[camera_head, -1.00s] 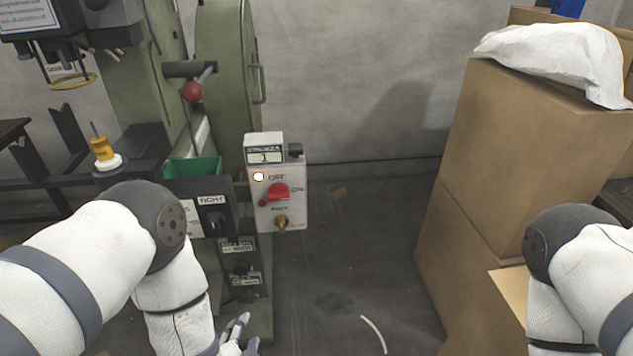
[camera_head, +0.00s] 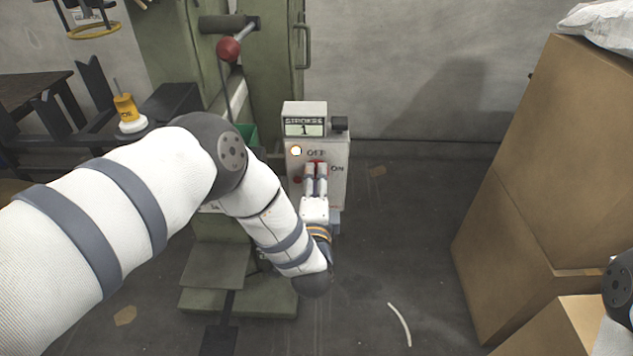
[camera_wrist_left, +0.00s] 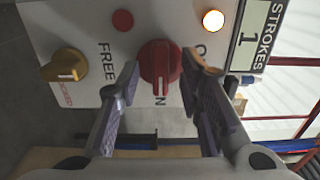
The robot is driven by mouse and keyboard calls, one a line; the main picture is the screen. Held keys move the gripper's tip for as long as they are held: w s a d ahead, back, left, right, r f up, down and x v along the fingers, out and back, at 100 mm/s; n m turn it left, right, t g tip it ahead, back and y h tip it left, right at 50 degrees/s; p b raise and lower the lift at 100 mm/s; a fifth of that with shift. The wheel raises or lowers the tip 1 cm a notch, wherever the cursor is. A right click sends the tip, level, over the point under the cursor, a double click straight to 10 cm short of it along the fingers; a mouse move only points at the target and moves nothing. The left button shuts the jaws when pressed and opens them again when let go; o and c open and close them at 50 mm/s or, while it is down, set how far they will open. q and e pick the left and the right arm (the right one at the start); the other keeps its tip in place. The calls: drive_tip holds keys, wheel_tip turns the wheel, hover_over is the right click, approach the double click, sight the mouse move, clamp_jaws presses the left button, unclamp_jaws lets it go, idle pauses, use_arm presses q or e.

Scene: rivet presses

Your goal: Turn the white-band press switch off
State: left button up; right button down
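The press's light grey switch box (camera_head: 338,178) carries a red rotary knob (camera_wrist_left: 160,66), a lit lamp (camera_head: 296,151) and a counter reading 1 (camera_head: 304,127). The knob's pale mark faces the partly covered ON label in the left wrist view. My left gripper (camera_head: 316,167) is at the box front and hides most of the knob in the head view. In the left wrist view its fingers (camera_wrist_left: 161,75) are open on both sides of the knob, with little gap; contact is unclear. My right gripper is out of view.
A yellow knob (camera_wrist_left: 64,65) and a small red button (camera_wrist_left: 122,20) sit beside the red knob. The green press (camera_head: 270,75) with a red-ball lever (camera_head: 229,49) stands behind left. Cardboard boxes (camera_head: 545,160) stand right.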

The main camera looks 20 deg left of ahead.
use_arm(q)
clamp_jaws()
drive_tip(key=shift+n, duration=0.4)
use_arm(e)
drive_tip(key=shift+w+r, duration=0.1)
use_arm(q)
drive_tip(key=n, duration=0.3)
drive_tip(key=shift+r+p, duration=0.1)
drive_tip(key=shift+p, duration=0.2)
drive_tip(key=n, duration=1)
drive_tip(key=shift+p, duration=0.4)
drive_tip(key=shift+n, duration=1.9)
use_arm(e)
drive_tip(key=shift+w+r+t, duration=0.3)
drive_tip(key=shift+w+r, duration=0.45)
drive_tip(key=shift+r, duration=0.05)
use_arm(q)
drive_tip(key=shift+n, duration=0.3)
